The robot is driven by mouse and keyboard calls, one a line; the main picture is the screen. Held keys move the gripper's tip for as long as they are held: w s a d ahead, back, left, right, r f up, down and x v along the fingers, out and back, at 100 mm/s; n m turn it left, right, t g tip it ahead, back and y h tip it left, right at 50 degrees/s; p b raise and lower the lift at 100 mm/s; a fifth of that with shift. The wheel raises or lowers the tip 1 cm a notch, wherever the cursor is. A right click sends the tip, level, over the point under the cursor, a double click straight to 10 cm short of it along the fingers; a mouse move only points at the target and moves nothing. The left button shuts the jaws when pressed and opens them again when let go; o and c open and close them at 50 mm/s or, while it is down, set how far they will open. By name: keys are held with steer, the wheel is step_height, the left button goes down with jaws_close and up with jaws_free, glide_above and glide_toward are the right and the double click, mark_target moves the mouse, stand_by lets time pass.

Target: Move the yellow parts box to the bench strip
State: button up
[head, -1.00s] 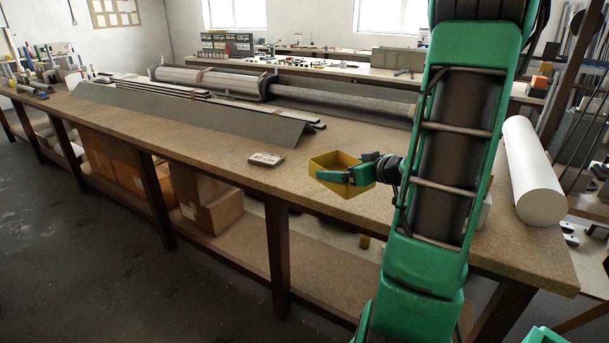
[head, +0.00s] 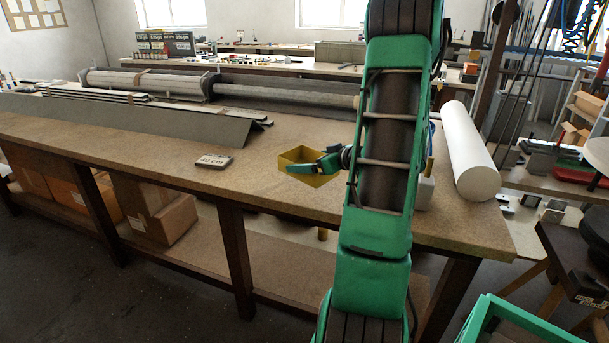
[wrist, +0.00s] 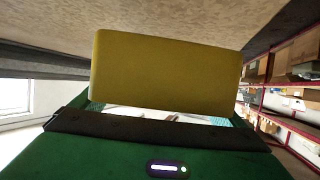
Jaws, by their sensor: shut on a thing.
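The yellow parts box (head: 296,158) is a small open-topped tray in the head view, held at the front part of the long brown bench (head: 258,182). My gripper (head: 318,166) is shut on the box, with its green fingers at the box's near right side. In the wrist view the yellow box (wrist: 165,70) fills the middle, in front of my gripper. I cannot tell whether the box touches the bench top. No separately marked strip shows; the bare bench top lies around the box. My arm hides part of the bench to the right.
A small plate marked 40 cm (head: 213,160) lies left of the box. Long grey profiles (head: 170,120) and a roller tube (head: 290,97) lie behind. A white roll (head: 467,150) lies at the right end. A green frame (head: 500,312) stands at bottom right.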

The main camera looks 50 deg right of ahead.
steer(key=shift+w+d+f, duration=0.35)
steer(key=shift+d, duration=0.1)
steer(key=shift+f, duration=2)
steer(key=o, duration=0.8)
steer(key=v, duration=1)
steer(key=shift+s+r, duration=0.1)
steer(key=shift+s, duration=0.25)
steer(key=shift+s+r, duration=0.3)
steer(key=shift+s, duration=0.3)
